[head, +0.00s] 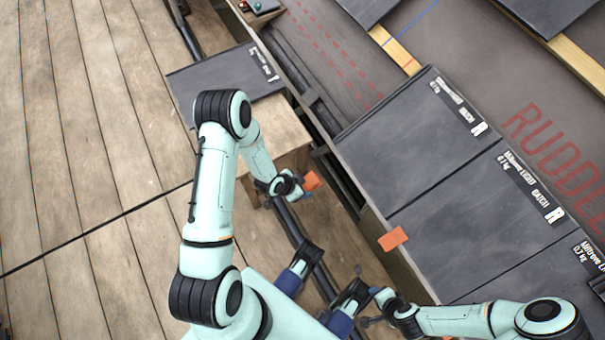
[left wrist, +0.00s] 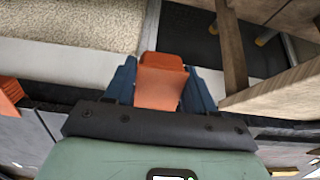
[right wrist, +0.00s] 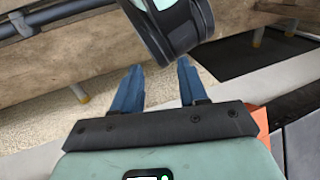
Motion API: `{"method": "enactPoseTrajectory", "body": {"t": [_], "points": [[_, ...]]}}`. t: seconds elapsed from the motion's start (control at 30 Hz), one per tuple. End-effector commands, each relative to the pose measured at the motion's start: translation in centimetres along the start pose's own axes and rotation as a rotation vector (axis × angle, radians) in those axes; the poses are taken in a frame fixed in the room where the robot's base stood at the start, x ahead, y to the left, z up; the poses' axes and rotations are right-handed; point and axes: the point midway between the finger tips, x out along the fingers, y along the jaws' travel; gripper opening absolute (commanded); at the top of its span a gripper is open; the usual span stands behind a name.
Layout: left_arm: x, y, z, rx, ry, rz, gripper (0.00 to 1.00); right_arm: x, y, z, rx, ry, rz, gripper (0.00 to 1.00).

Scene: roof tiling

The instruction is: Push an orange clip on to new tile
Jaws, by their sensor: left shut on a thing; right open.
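My left gripper (head: 309,188) is shut on an orange clip (head: 313,180), held in the air left of the roof edge. In the left wrist view the held clip (left wrist: 160,82) sits between the two blue fingers. Another orange clip (head: 393,238) sits on the lower edge of the row of dark tiles, at the joint between two of them. The uppermost tile of that row (head: 412,130) has no clip visible on its lower edge. My right gripper (right wrist: 160,88) is open and empty; in the head view it is low, left of the roof edge.
A loose dark tile (head: 190,85) lies on the wooden bench at the upper left. More tiles (head: 560,15) and wooden battens (head: 395,50) are at the upper right. A plank deck (head: 80,130) fills the left side. A small tray (head: 262,6) stands at the top.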

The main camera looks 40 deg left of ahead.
Motion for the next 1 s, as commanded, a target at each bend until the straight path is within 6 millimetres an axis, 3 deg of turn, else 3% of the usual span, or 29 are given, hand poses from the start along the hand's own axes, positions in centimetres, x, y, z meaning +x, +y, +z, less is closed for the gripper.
{"method": "enactPoseTrajectory", "body": {"t": [0.27,1.0], "points": [[1.0,-0.3,-0.3,0.007,0.018,0.003,0.0,0.9,0.2,-0.8,0.002,0.023,0.001,0.43],[6.4,-0.2,-5.3,0.006,0.016,0.004,0.0,4.1,1.6,-6.0,0.013,0.169,0.011,0.43]]}}
